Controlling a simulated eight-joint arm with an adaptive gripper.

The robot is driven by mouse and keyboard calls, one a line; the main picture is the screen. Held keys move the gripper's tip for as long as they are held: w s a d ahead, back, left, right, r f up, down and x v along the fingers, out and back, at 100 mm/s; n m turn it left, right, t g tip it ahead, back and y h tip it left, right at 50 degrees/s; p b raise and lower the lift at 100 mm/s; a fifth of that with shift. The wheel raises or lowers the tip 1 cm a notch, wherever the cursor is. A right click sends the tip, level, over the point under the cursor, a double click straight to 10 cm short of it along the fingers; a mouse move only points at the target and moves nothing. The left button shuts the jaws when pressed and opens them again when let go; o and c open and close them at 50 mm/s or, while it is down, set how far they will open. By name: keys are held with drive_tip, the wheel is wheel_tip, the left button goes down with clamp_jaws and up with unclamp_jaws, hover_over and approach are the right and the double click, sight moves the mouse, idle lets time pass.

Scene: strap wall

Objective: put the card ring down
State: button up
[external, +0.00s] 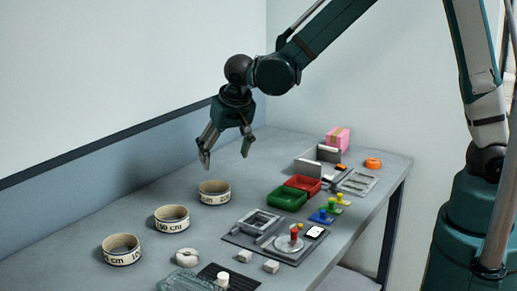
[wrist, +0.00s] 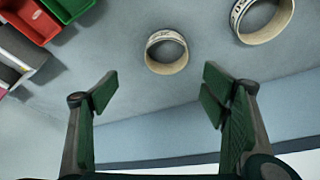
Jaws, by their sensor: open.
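Three cream card rings with dark printed cm markings stand in a row on the table: a far one (external: 215,199), a middle one (external: 171,225) and a near one (external: 121,256). My gripper (external: 225,156) is open and empty, pointing down above the table near the wall, higher than the far ring and apart from it. In the wrist view, my gripper's fingers (wrist: 160,88) are spread wide with nothing between them. The far ring (wrist: 166,36) lies beyond the fingertips, and part of the middle ring shows at the top right.
A green tray (external: 287,201) and a red tray (external: 302,184) lie right of the rings. A pink box (external: 338,138), an orange ring (external: 373,163), grey fixtures and coloured pegs crowd the right side. A white disc (external: 187,257) sits in front. The table is bare along the wall.

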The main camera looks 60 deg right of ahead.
drive_tip(key=s+d+r+n+t+y, duration=0.1)
drive_tip(key=s+d+r, duration=0.35)
drive_tip(key=s, duration=0.35)
drive_tip(key=s+d+r+n, duration=0.2)
drive_tip(key=s+d+r, duration=0.2)
drive_tip(key=s+r, duration=0.25)
drive_tip(key=s+d+r+n+t+y, duration=0.1)
drive_tip(key=s+d+r, duration=0.35)
drive_tip(key=s, duration=0.35)
drive_tip(key=s+d+n+t, duration=0.1)
drive_tip(key=s, duration=0.9)
drive_tip(key=shift+d+r+n, duration=0.3)
drive_tip(key=shift+d, duration=0.1)
